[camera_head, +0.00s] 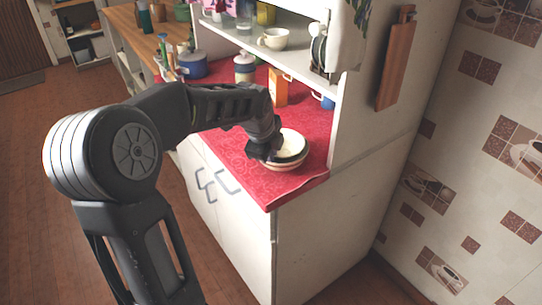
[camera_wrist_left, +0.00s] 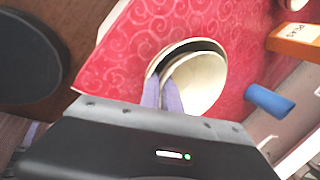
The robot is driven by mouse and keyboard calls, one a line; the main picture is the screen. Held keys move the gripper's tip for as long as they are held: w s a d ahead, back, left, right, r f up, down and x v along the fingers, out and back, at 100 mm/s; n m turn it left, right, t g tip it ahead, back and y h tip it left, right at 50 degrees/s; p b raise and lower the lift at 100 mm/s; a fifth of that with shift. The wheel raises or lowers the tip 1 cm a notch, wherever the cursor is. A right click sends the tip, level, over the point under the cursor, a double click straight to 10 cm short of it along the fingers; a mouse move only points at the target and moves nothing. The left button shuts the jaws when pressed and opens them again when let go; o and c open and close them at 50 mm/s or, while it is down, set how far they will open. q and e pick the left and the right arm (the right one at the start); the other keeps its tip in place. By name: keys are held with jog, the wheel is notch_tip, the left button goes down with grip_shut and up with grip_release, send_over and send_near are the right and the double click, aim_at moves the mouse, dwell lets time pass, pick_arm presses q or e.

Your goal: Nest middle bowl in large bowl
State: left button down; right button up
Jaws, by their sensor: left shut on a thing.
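My left gripper (camera_head: 264,150) is shut on the middle bowl (camera_head: 293,143), a cream bowl. It is over the large bowl (camera_head: 288,166), which stands on the red counter near its front corner. In the left wrist view the fingers (camera_wrist_left: 163,92) pinch the left side of the middle bowl (camera_wrist_left: 203,82). The large bowl's rim (camera_wrist_left: 205,43) shows around its upper side, with a dark gap between them. The middle bowl looks inside or just above the large one; whether it rests on the bottom is hidden. My right gripper is not in view.
The red oilcloth counter (camera_head: 232,145) has free room left of the bowls. A white cabinet side panel (camera_head: 345,120) rises at the right. A shelf holds a cream cup (camera_head: 273,39).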

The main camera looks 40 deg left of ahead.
pick_arm(q)
jog(key=c, duration=1.5)
grip_release()
jog(key=shift+s+f, duration=0.1)
jog(key=b+v, duration=0.1)
jog(key=v, duration=0.7)
